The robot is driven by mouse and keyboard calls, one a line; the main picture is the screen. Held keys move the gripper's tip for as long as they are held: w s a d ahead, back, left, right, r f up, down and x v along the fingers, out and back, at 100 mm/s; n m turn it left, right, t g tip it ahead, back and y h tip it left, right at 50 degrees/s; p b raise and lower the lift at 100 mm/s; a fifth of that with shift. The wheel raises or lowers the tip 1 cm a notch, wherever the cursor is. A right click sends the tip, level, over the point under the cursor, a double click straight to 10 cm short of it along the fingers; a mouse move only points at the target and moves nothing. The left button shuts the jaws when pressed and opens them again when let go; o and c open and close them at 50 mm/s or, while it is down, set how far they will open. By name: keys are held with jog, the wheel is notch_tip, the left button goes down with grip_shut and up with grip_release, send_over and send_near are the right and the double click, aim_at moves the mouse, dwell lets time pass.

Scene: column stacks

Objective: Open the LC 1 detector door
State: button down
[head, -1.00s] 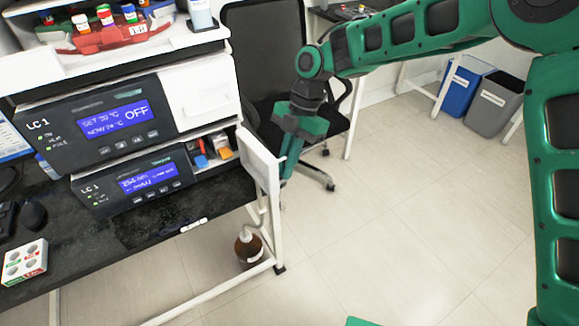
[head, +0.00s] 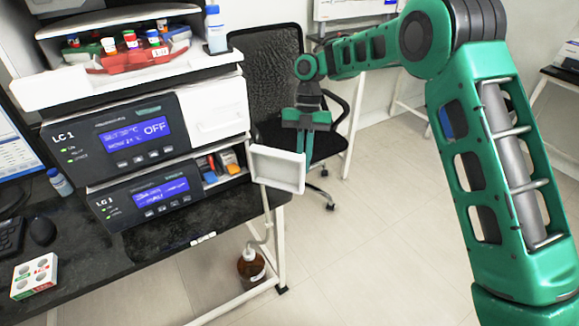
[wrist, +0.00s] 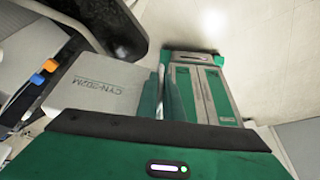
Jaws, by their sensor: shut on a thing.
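The lower LC 1 detector (head: 150,197) has a dark front with a blue display. Its white door (head: 277,169) stands open, swung out to the right of the detector, its inner face towards the head camera. The opened compartment (head: 222,169) shows coloured parts inside. My gripper (head: 305,148) is at the door's far right edge. In the wrist view the door (wrist: 100,84) shows a printed label, and my gripper's fingers (wrist: 166,98) are closed at its edge. The exact contact is partly hidden by the door and fingers.
The upper LC 1 unit (head: 130,136) sits on top of the detector, with a tray of bottles (head: 130,55) above. A black chair (head: 275,85) stands behind the door. A brown bottle (head: 250,266) is under the bench. Floor to the right is clear.

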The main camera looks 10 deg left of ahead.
jog(key=shift+w+a+r, duration=0.1)
jog(key=shift+w, duration=0.05)
dwell(0.3)
jog(key=c, duration=1.9)
grip_release()
jog(key=v, duration=1)
jog(key=shift+r, duration=0.3)
jog(key=shift+w, duration=0.15)
